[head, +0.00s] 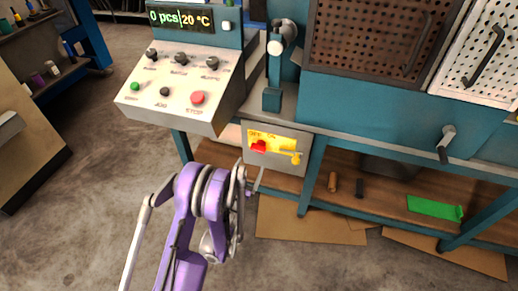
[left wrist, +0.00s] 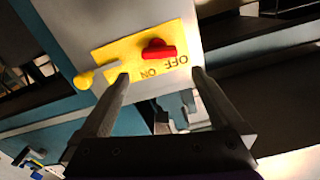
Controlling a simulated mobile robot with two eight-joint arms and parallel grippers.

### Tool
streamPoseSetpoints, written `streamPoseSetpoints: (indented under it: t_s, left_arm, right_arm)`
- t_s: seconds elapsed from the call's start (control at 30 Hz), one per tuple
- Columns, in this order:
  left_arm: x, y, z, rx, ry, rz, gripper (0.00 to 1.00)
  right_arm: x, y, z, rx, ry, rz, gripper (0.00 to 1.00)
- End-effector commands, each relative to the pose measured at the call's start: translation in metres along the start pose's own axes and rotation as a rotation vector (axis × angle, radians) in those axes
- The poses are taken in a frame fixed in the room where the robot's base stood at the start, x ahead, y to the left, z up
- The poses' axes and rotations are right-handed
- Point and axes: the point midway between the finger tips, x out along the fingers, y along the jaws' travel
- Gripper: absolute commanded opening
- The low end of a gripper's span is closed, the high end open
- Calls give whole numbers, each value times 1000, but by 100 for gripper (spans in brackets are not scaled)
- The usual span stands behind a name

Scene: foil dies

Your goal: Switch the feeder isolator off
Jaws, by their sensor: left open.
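The feeder isolator is a grey box (head: 288,172) under the front edge of the teal machine, with a yellow plate marked OFF and ON. A red handle (head: 259,146) sits on the plate; it also shows in the left wrist view (left wrist: 158,51), where the lettering is upside down. A yellow ball (head: 296,159) on a short grey bar is at the plate's other end, also in the left wrist view (left wrist: 84,80). My left gripper (left wrist: 160,76) is open and empty, its fingers pointing at the plate. The red handle appears between and beyond the fingertips, apparently untouched. My right gripper is not seen.
A sloped control panel (head: 180,85) with knobs and buttons overhangs to the upper left. Teal legs (head: 313,178) flank the box, with a lower shelf (head: 395,195) behind. Cardboard sheets (head: 310,222) lie on the floor. Open floor is at the left.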

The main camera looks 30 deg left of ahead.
Motion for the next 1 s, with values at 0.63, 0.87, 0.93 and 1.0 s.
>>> streamPoseSetpoints:
  t_s: [0.63,0.87,0.93,1.0]
  left_arm:
    - [90,1,-1,-1,-1,1,100]
    - [100,1,-1,-1,-1,1,100]
    - [100,1,-1,-1,-1,1,100]
    - [100,1,-1,-1,-1,1,100]
  right_arm:
    - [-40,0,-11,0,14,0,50]
    - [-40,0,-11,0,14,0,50]
    - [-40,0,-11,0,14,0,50]
    - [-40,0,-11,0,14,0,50]
